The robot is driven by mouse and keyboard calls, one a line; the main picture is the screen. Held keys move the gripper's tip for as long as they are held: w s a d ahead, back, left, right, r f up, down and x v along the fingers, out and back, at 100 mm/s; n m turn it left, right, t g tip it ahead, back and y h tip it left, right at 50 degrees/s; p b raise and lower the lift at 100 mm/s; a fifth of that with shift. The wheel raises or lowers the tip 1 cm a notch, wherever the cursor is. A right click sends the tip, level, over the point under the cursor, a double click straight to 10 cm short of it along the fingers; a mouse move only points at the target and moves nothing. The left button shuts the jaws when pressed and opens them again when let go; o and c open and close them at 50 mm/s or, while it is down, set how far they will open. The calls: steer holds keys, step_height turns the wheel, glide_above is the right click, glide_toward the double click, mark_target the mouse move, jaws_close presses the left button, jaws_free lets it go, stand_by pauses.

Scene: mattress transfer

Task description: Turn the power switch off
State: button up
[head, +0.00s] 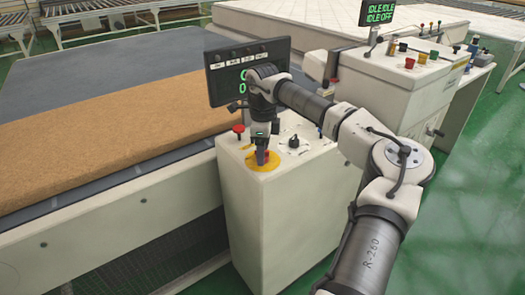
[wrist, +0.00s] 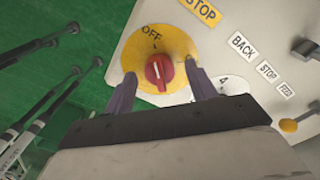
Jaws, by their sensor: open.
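The power switch is a red rotary knob (wrist: 159,72) on a round yellow plate (wrist: 148,48) marked OFF at its upper left in the wrist view. The knob's handle stands roughly upright in that view, and its pointing end is hard to tell. In the head view, the yellow plate (head: 257,166) lies on top of the white console (head: 275,215), and the knob is mostly hidden by my gripper (head: 262,157). My gripper (wrist: 160,74) is open, with one finger on each side of the knob. Contact is not clear.
A red button (head: 238,129) and a black knob (head: 294,142) sit close by on the console. A black display (head: 224,80) stands behind my gripper. A brown mattress slab (head: 110,125) lies left. A second console (head: 385,68) stands at the right.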

step_height(320, 180, up, 13)
steer(key=b, duration=0.1)
steer(key=shift+b, duration=0.4)
steer(key=shift+r, duration=0.1)
